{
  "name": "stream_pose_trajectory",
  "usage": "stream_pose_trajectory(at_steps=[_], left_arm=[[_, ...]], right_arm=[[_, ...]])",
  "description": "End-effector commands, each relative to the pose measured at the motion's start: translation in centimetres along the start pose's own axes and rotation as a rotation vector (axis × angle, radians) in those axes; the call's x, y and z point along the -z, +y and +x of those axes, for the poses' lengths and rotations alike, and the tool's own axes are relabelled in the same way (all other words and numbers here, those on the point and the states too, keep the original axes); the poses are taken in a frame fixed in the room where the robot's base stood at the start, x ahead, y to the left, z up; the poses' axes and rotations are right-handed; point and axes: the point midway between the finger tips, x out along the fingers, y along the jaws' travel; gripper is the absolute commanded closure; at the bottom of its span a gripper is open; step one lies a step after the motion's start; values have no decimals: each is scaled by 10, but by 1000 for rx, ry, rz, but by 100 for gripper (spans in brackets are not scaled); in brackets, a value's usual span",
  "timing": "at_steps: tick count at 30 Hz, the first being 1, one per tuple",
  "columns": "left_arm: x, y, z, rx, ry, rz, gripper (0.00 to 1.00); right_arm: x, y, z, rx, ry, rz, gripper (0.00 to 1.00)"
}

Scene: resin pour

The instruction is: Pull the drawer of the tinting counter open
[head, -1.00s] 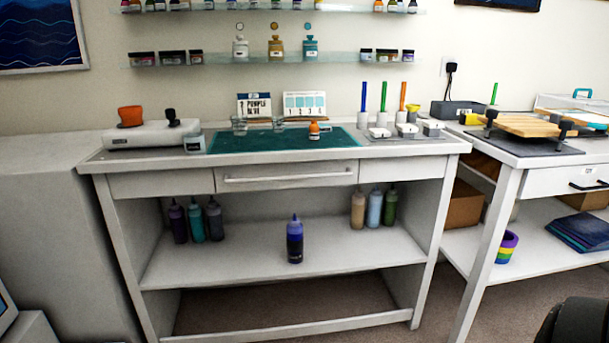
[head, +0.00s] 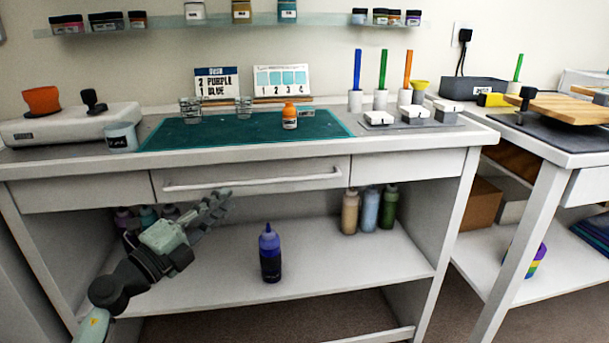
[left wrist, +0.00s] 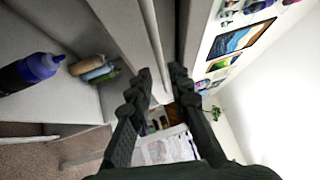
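The tinting counter (head: 412,168) stands in front of me. Its wide middle drawer (head: 255,174) looks shut, with its front flush with the panels beside it. A pale bar handle (head: 290,181) runs along the drawer front. My left gripper (head: 220,198) is just below and in front of the handle's left part. In the left wrist view its two dark fingers (left wrist: 161,72) are apart, with the pale handle bar (left wrist: 156,40) running just beyond the fingertips. I cannot tell whether they touch it. My right gripper is out of view.
A purple bottle (head: 270,255) stands on the shelf below, right of my left arm. Several bottles (head: 366,211) stand farther back. A small orange bottle (head: 289,118) and glass cups are on the green mat (head: 180,136). A second table (head: 560,150) is at right.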

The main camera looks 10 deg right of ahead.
Motion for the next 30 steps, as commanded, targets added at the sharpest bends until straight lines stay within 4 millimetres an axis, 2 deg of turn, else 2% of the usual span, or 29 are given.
stream_pose_trajectory(at_steps=[5,18,23,30], left_arm=[[6,0,10,-25,37,48,81],[8,2,73,-24,36,45,81],[8,2,82,-25,36,46,81],[8,2,82,-25,36,46,81]], right_arm=[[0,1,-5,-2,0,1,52],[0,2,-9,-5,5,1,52],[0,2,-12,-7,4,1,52],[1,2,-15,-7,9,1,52]])
